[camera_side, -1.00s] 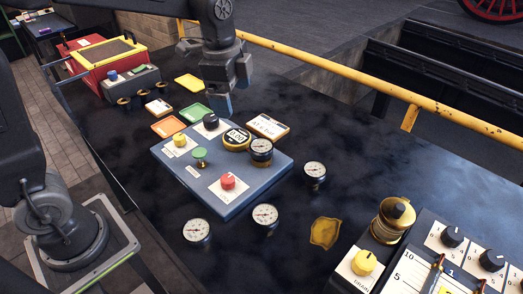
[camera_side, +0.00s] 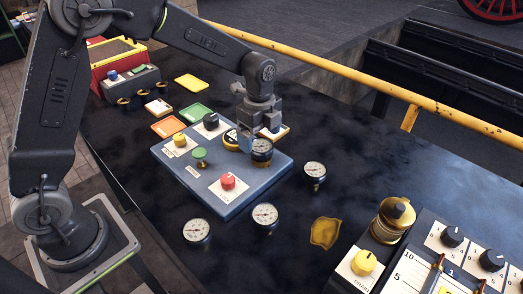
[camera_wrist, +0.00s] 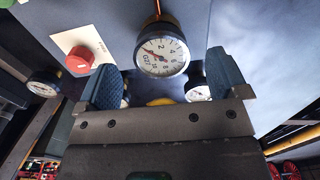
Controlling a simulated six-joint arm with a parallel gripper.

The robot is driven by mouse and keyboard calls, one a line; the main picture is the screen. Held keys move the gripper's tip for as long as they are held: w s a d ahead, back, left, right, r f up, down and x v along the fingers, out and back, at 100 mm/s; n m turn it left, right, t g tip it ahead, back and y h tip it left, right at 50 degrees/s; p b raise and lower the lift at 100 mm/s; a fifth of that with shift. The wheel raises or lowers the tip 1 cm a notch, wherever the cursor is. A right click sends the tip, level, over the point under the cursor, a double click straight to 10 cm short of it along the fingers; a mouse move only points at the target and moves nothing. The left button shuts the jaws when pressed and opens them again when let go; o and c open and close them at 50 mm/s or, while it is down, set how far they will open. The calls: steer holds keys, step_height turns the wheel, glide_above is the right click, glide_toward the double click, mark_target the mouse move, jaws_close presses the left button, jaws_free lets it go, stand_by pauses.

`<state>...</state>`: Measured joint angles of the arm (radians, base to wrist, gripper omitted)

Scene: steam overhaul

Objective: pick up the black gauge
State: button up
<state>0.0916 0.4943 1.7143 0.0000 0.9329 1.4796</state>
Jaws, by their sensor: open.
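A black-rimmed gauge with a white dial (camera_side: 261,151) stands on the blue-grey panel (camera_side: 237,203), near its right edge. My gripper (camera_side: 259,138) is open just behind and above this gauge. In the wrist view the gauge (camera_wrist: 162,52) shows between the two blue fingers of my gripper (camera_wrist: 164,68), with space on both sides. Similar dark-rimmed gauges stand on the table to the right (camera_side: 314,171), in front (camera_side: 265,215) and front left (camera_side: 196,231). I cannot tell by color which one is meant.
The panel carries a red knob (camera_side: 228,181), a green button (camera_side: 200,153), a yellow knob (camera_side: 179,140) and a black knob (camera_side: 211,121). A brass device (camera_side: 391,220) stands at right. A yellow rail (camera_side: 350,80) runs behind the table.

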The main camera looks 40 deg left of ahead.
mark_target(260, 145)
steer(key=shift+f, duration=2.65)
steer(key=shift+r, duration=0.1)
steer(key=c, duration=1.2)
